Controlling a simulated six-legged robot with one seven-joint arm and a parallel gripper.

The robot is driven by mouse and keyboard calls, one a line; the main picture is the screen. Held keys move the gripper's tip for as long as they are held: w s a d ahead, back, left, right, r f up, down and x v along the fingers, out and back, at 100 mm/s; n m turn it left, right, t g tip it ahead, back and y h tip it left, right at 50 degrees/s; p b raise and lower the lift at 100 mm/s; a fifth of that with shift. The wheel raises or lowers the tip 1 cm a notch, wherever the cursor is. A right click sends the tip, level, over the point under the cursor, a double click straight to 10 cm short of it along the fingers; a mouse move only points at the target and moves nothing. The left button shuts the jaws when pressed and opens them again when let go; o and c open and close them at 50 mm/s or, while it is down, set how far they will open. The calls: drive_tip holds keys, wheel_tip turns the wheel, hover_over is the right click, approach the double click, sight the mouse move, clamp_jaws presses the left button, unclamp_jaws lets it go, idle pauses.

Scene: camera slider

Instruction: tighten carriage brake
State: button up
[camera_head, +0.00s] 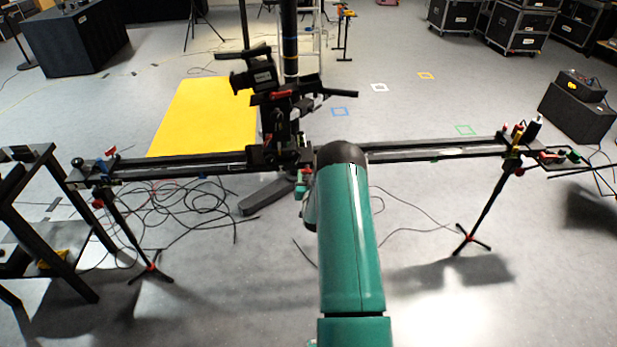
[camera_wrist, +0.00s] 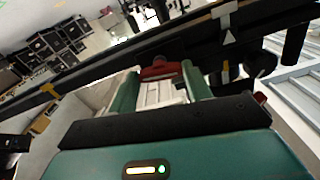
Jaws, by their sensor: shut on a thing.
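The slider carriage (camera_head: 262,155) sits near the middle of the long black rail (camera_head: 430,152), with a black camera rig (camera_head: 262,77) on top. My green arm covers part of the rail just right of the carriage. My gripper (camera_head: 302,186) is at the front of the carriage, small and partly hidden in the head view. In the wrist view my gripper (camera_wrist: 161,75) has its green fingers on both sides of a red knob (camera_wrist: 160,67), which appears to be the carriage brake. The fingers are shut on it. The knob's far side and shaft are hidden.
Tripod legs (camera_head: 480,215) support the rail's right end, and other legs (camera_head: 125,235) the left. Cables (camera_head: 180,205) lie on the floor below. A black rack (camera_head: 40,225) stands at the left. A yellow mat (camera_head: 205,115) lies behind the rail.

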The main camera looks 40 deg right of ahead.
drive_tip(key=m, duration=2.2)
idle(0.4)
drive_tip(key=o, duration=1)
drive_tip(key=v, duration=1.3)
drive_tip(key=shift+s+a, duration=0.3)
